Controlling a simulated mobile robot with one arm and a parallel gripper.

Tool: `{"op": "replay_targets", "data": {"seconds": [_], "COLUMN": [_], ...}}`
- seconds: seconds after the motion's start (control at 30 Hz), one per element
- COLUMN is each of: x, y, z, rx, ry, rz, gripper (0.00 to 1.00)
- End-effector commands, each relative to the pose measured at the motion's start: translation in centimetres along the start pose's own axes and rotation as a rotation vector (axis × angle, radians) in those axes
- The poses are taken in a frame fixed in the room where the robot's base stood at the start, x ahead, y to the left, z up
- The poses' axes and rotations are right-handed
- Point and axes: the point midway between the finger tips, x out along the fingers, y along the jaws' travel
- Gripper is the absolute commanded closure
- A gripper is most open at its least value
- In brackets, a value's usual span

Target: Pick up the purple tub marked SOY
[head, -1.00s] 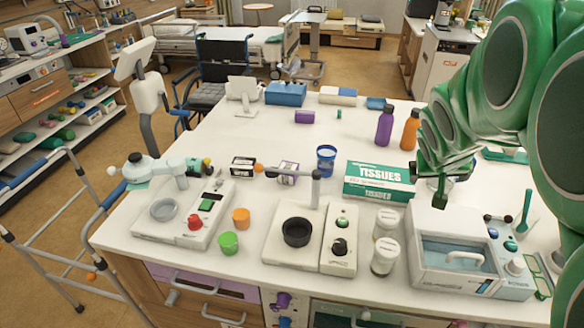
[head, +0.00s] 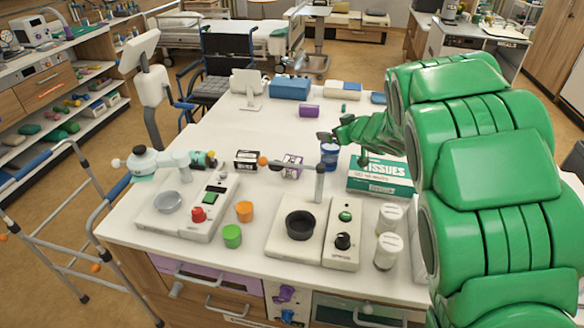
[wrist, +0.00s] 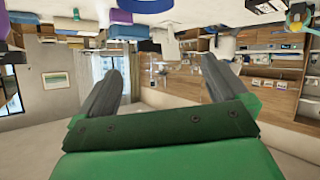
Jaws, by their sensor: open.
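A small purple and white tub (head: 291,166) stands mid-table in the head view, just right of a black and white box (head: 246,160). Its lettering is too small to read, so I cannot confirm SOY. A plain purple block (head: 309,110) lies farther back. My gripper (head: 326,137) is above the table by the blue cup (head: 329,156), to the right of and above the purple and white tub in the picture. In the wrist view, my gripper's two dark fingers (wrist: 160,85) are spread apart with nothing between them.
The tissue box (head: 381,187) stands to the right. An orange cup (head: 244,211) and a green cup (head: 232,236) stand nearer.

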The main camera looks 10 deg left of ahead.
Motion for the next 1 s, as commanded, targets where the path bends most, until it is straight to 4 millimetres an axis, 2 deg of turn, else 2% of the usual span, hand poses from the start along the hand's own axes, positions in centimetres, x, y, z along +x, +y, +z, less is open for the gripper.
{"op": "replay_targets", "data": {"seconds": [0.1,0.2,0.4,1.0], "x": [2.5,3.8,4.8,6.5], "y": [-3.6,-6.3,-9.4,-10.3], "z": [0.5,0.9,1.5,4.8], "rx": [-0.005,-0.001,0.006,0.007], "ry": [0.046,0.075,0.103,0.107], "rz": [-0.139,-0.239,-0.353,-0.365], "gripper": [0.00,0.00,0.00,0.00]}}
